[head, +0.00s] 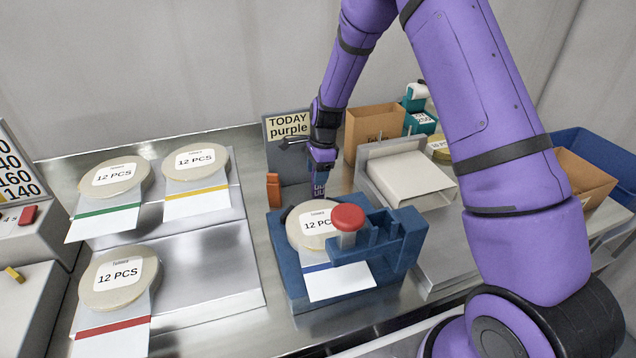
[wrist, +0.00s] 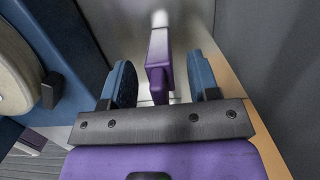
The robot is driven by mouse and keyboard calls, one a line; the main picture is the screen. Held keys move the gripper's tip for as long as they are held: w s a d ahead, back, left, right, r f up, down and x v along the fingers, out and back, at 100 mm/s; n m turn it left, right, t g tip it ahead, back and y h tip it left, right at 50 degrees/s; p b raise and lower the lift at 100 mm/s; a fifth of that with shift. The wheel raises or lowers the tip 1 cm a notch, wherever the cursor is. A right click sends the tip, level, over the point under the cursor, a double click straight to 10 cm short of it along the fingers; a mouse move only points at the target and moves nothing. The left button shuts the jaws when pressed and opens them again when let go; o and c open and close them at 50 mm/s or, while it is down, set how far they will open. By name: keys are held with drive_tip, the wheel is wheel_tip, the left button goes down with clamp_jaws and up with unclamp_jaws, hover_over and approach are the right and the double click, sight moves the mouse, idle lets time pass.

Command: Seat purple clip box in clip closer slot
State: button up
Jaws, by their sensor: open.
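A purple clip box (wrist: 159,66) stands between my gripper's two blue fingers in the wrist view, with gaps showing on both sides. My gripper (head: 319,186) is open and points down behind the blue fixture in the head view; it also shows in the wrist view (wrist: 163,88). The blue fixture (head: 408,237) has a red knob (head: 348,217) and holds a round 12 PCS disc (head: 303,228) with a white, blue-striped bag. I take this fixture for the clip closer. Its slot is not clear, and the clip box's lower end is hard to make out.
A sign (head: 288,127) reading "TODAY purple" stands behind my gripper. An orange clip (head: 273,191) stands left of it. Bagged discs with green (head: 112,180), yellow (head: 196,165) and red (head: 118,280) stripes lie left. A cardboard box (head: 372,128) and beige chute (head: 412,180) stand right.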

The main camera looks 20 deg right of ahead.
drive_tip(key=c, duration=1)
